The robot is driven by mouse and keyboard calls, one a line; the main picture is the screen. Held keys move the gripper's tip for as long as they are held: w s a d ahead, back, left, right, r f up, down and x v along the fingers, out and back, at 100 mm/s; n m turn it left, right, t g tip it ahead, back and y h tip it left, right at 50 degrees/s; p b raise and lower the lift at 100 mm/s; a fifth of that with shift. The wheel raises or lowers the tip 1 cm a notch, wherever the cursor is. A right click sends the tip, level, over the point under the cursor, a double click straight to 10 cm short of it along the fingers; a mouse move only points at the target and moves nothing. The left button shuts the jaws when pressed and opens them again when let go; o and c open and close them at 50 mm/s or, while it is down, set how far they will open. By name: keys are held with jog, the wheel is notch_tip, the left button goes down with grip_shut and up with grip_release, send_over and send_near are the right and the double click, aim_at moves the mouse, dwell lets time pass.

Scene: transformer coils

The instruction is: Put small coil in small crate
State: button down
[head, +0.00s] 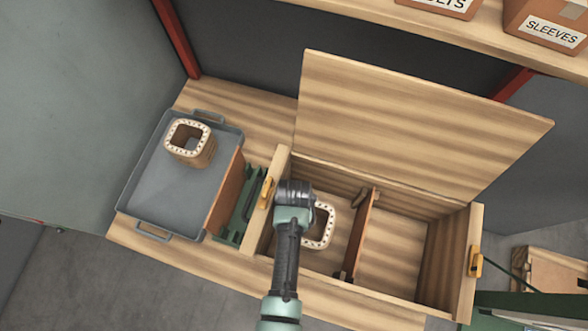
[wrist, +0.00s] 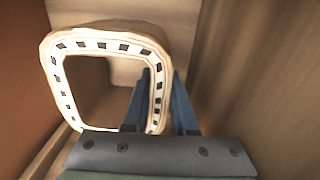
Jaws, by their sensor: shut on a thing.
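A pale, square-ringed coil (head: 320,226) with dark marks around its rim is in the left compartment of an open wooden crate (head: 462,262), partly hidden behind my arm. In the wrist view, my gripper (wrist: 162,100) is shut on the right wall of this coil (wrist: 105,38), one blue finger inside the opening and one outside. Whether the coil touches the compartment floor is unclear. A second square coil (head: 190,142) stands on a grey tray (head: 165,192) to the left. I cannot tell surely which coil is the small one.
A brown divider (head: 361,232) splits the crate; its right compartment looks empty. The lid (head: 410,125) stands open behind. A brown panel (head: 224,195) and green bracket (head: 243,207) stand between tray and crate. Another wooden crate (head: 550,272) is at lower right. Labelled boxes (head: 548,27) sit above.

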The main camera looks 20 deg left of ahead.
jog(key=shift+f, duration=0.15)
jog(key=c, duration=0.7)
grip_release()
notch_tip(320, 180, up, 12)
jog(key=shift+r, duration=0.2)
